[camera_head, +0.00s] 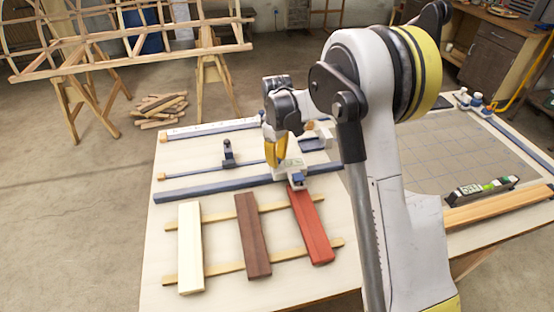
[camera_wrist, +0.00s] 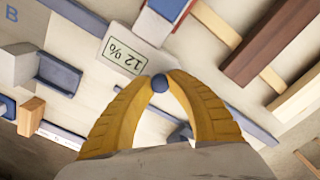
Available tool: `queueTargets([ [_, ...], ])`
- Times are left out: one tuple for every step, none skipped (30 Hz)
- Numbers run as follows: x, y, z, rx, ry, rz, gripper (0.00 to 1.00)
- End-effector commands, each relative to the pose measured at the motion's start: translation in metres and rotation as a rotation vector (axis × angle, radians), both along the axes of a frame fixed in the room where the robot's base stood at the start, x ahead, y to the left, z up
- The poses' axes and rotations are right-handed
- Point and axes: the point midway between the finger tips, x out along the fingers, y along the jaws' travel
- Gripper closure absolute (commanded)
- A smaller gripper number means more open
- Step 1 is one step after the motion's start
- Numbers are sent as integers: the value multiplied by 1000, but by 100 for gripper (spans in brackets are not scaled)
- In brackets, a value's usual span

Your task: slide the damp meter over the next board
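The damp meter (camera_head: 290,167) is a pale unit with a display reading "12 %" in the wrist view (camera_wrist: 122,56). Its head, white with blue, lies at the far end of the red board (camera_head: 311,228). My gripper (camera_wrist: 160,80) has its yellow fingertips closed around a small blue ball knob (camera_wrist: 160,84) by the meter. In the head view my gripper (camera_head: 275,163) is low over the meter. The brown board (camera_head: 253,236) lies left of the red one, and the cream board (camera_head: 190,250) is farthest left. The boards rest across two thin laths (camera_head: 213,273).
A long blue bar (camera_head: 235,187) runs just beyond the boards' far ends. A thin rail (camera_head: 205,169) and a dark blue stop (camera_head: 229,155) stand behind it. A grey gridded mat (camera_head: 435,150) and a black device (camera_head: 484,190) lie to the right.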

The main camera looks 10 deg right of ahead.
Motion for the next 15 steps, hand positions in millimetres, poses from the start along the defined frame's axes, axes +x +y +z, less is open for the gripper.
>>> queueTargets([
  [0,0,0,0,0,0,100],
  [0,0,0,0,0,0,100],
  [0,0,0,0,0,0,100],
  [0,0,0,0,0,0,100],
  [0,1,0,0,0,0,100],
  [0,2,0,0,0,1,100],
  [0,4,0,0,0,1,100],
  [0,6,0,0,0,2,100],
  [0,10,0,0,0,2,100],
  [0,14,0,0,0,2,100],
  [0,19,0,0,0,3,100],
  [0,27,0,0,0,4,100],
  [0,33,0,0,0,4,100],
  [0,40,0,0,0,5,100],
  [0,50,0,0,0,6,100],
])
